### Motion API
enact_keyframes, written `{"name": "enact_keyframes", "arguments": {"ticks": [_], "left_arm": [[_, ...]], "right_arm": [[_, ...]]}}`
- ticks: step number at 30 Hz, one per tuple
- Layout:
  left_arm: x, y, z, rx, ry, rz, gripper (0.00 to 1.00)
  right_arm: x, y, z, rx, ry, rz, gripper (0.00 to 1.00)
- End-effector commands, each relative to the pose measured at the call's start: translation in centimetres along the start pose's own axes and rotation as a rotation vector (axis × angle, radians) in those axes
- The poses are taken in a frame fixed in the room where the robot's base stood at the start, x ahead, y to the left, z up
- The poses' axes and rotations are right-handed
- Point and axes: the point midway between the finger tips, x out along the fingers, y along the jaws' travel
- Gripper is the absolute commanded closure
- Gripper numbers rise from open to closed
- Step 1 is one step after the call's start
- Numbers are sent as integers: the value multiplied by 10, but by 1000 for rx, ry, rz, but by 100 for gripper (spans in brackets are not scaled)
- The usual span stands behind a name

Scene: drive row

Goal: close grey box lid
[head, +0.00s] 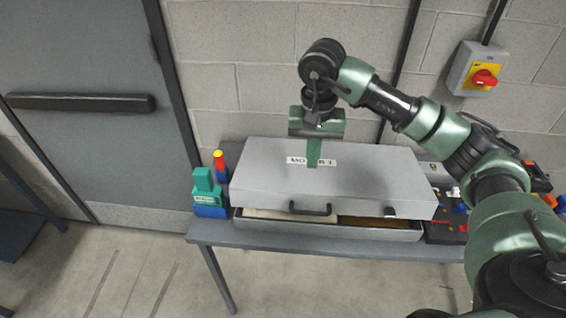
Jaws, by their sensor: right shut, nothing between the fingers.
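The grey box (330,229) sits on a narrow grey table, with a black handle on the front edge of its lid. Its lid (380,178) lies low over the box, tilted, with a gap along the front through which some of the contents show. A white label on the lid is partly covered by my gripper. My right gripper (313,164) is shut and empty, pointing down at the middle of the lid; its fingertips look to be at or just above the surface, and I cannot tell if they touch. My left gripper is not in view.
A green and blue item (207,195) and a red, yellow and blue cylinder (219,164) stand left of the box. Several small coloured parts lie right of it, partly behind my right arm. A red switch (484,79) is on the block wall. A grey door (80,60) is at left; the floor in front is clear.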

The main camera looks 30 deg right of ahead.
Motion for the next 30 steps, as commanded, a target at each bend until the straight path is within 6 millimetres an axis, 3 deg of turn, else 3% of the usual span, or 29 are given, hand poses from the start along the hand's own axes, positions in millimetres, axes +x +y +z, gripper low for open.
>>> {"name": "enact_keyframes", "arguments": {"ticks": [1, 5, 21, 30], "left_arm": [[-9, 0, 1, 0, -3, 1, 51], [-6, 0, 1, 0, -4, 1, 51], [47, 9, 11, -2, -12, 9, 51], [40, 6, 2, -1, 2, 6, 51]], "right_arm": [[-7, 7, 0, 5, -9, 4, 100], [-1, 12, 1, 6, -16, 7, 100], [104, 12, 3, 5, -16, 7, 100], [121, 12, 29, 6, -14, 6, 100]]}}
